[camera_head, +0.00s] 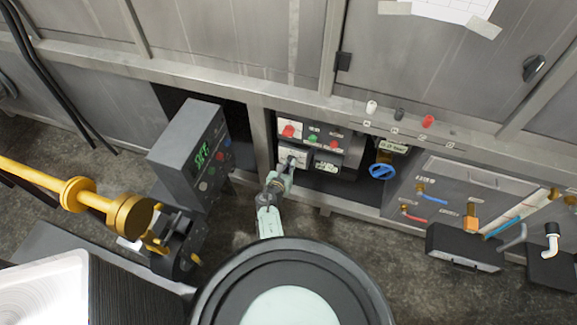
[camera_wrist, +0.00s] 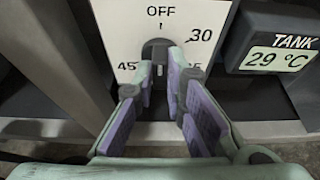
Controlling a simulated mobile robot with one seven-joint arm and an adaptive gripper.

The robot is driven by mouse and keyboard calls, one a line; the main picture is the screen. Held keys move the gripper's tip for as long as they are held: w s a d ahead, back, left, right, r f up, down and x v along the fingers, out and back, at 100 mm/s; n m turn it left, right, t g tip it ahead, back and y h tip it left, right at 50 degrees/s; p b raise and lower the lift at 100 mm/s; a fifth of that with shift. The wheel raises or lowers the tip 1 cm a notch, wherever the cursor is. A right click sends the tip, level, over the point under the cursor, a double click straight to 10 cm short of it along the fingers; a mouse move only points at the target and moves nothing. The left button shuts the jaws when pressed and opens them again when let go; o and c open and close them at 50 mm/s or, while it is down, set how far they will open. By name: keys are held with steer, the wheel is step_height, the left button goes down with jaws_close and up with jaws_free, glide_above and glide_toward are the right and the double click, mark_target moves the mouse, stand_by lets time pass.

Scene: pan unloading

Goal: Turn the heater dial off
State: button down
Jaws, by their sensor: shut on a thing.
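The heater dial (camera_wrist: 157,47) is a dark round knob on a white plate (camera_wrist: 110,25) marked OFF at the top, 30 at the upper right and 45 at the lower left. Another mark at the lower right is partly covered by a finger. My gripper (camera_wrist: 159,72) is shut on the dial, one finger on each side. A small pale line shows below the knob between the fingers; I cannot surely tell the dial's setting. In the head view my gripper (camera_head: 286,172) reaches the white dial plate (camera_head: 299,152) under the bench edge, and hides most of the dial.
A TANK display (camera_wrist: 280,55) reading 29 °C juts out right of the plate. A grey post (camera_wrist: 65,50) stands close on the left. In the head view, a grey control box (camera_head: 180,150) with a green readout is at left, and a blue valve wheel (camera_head: 383,171) is at right.

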steer(key=c, duration=1.6)
jaws_free()
steer(key=shift+c, duration=0.2)
steer(key=shift+s, duration=0.1)
steer(key=v, duration=1.1)
steer(key=shift+s+a+r, duration=0.15)
steer(key=shift+s+r, duration=0.05)
steer(key=shift+s, duration=0.15)
